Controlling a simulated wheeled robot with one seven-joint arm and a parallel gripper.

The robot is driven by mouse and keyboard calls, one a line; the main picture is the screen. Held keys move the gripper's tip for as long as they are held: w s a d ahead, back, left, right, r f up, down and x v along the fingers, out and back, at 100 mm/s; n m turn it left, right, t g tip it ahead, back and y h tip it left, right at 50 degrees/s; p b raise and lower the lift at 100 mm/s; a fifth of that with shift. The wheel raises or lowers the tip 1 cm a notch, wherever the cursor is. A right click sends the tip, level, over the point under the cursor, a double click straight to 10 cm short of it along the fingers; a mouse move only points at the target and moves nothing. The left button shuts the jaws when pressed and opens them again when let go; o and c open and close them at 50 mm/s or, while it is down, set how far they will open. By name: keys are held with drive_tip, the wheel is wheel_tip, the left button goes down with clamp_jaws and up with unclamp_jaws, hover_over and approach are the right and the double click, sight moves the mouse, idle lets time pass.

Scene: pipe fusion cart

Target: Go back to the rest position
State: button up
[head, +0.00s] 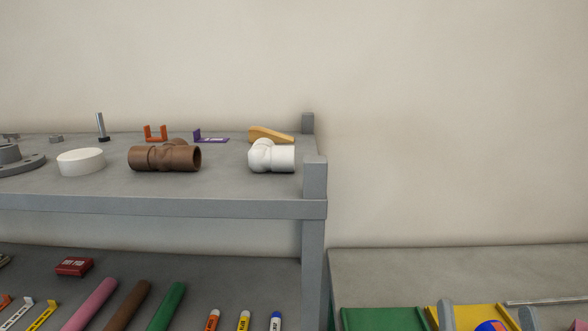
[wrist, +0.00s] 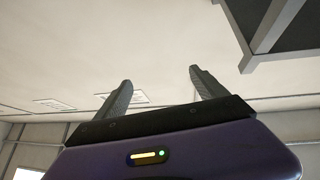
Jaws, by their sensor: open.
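My gripper (wrist: 160,76) shows in the wrist view with its two dark grey fingers spread apart. Nothing is between the fingers. Its purple body with a small lit indicator fills the bottom of that view. Behind the fingers are a pale ceiling with vents and a dark grey frame corner (wrist: 268,35) at the upper right, apart from the fingers. In the head view I cannot clearly make out my gripper. Two grey rounded uprights (head: 446,312) with a blue and orange piece (head: 491,326) between them show at the bottom right edge, cut off; I cannot tell what they are.
A grey two-level cart (head: 200,207) holds a brown pipe tee (head: 165,157), a white fitting (head: 270,157) and a white cap (head: 81,161) on top. Coloured rods and markers lie below. At right a grey surface (head: 400,270) bears green (head: 383,318) and yellow mats.

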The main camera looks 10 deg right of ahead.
drive_tip(key=s+a+f+n+g+y, duration=0.2)
drive_tip(key=s+a+f+g+y, duration=0.2)
drive_tip(key=s+f, duration=0.5)
drive_tip(key=s+a+f+n+g+y, duration=0.3)
drive_tip(key=s+a+f+y, duration=0.1)
drive_tip(key=s+f, duration=0.6)
wheel_tip(320, 180, down, 4)
drive_tip(key=shift+s+a+r+g+y, duration=0.15)
drive_tip(key=shift+a+g+y, duration=0.25)
drive_tip(key=shift+y, duration=0.4)
